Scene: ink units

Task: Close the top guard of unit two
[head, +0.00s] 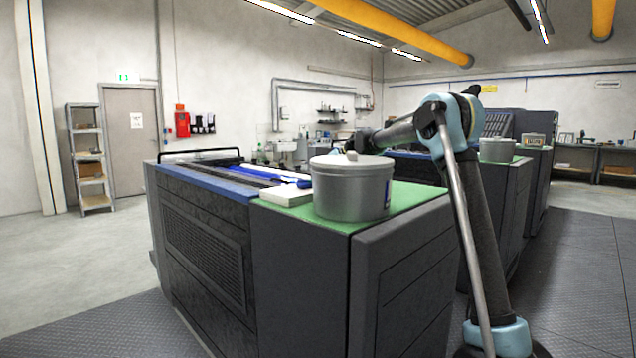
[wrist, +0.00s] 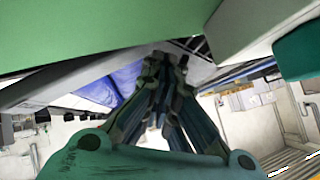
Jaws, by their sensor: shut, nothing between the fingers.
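The nearest ink unit (head: 300,270) is a dark grey cabinet with a green top at its near right end. A black bar frame (head: 200,152), which may be its top guard, stands up at the far left of its open top; whether this is unit two I cannot tell. Blue parts (head: 270,180) lie in the opening. My arm reaches left behind the grey pot; my gripper is hidden there in the head view. In the wrist view my gripper (wrist: 166,62) has its fingertips together, empty, with blue parts (wrist: 110,85) beyond them on the left.
A grey lidded pot (head: 350,188) stands on the green top, close to my arm. A white block (head: 286,194) lies left of it. More dark units (head: 500,190) stand behind on the right. The floor (head: 60,260) at left is clear.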

